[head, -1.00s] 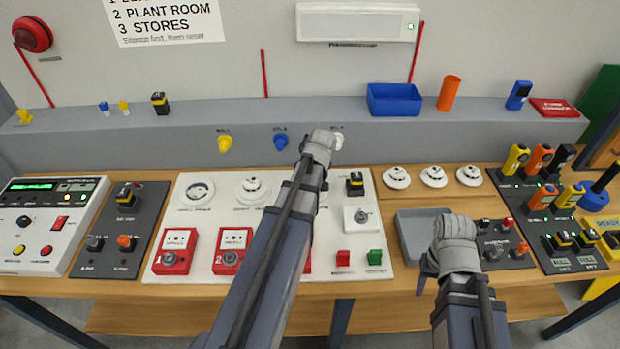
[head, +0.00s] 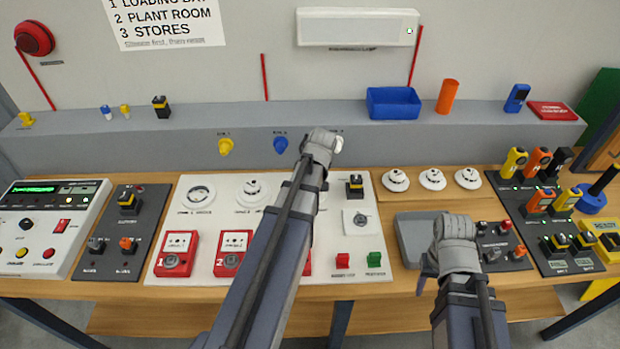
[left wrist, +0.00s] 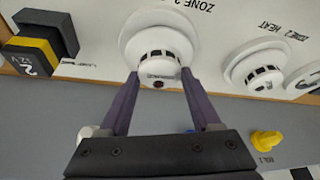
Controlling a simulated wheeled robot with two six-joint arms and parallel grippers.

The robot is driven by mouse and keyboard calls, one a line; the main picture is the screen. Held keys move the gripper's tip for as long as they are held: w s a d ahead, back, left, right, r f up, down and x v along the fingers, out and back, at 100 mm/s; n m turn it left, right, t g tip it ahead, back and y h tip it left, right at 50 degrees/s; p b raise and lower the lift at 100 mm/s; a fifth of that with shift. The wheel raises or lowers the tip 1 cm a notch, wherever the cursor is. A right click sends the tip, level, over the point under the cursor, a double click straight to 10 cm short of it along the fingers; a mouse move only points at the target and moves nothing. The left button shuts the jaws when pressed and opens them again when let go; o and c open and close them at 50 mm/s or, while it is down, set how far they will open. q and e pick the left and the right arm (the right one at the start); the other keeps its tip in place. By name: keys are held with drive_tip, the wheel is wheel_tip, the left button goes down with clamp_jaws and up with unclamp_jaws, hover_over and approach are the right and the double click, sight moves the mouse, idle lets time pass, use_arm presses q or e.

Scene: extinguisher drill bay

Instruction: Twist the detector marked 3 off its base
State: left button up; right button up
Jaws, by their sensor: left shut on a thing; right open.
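The detector marked 3 (left wrist: 160,68) is a white round head on a wider white base (left wrist: 137,28), on the white panel in the left wrist view. Its lettering is partly cut off and hard to read. My left gripper (left wrist: 158,78) is shut on it, one dark finger on each side. In the head view my left arm hides this detector and the left fingers. The heat detector of zone 2 (head: 252,188) sits beside it, also in the left wrist view (left wrist: 262,75). My right gripper (head: 429,268) is open and apparently empty by the grey tray, its fingers mostly hidden.
A zone 1 base or detector (head: 197,193) is at the panel's left. Red call points (head: 234,250) line its front. A black-and-yellow block (left wrist: 35,45) stands close to the held detector. Spare detectors (head: 431,178) and a grey tray (head: 408,228) lie to the right.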

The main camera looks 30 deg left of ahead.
use_arm(q)
drive_tip(key=shift+r+p, duration=2.25)
drive_tip(key=shift+r, duration=0.15)
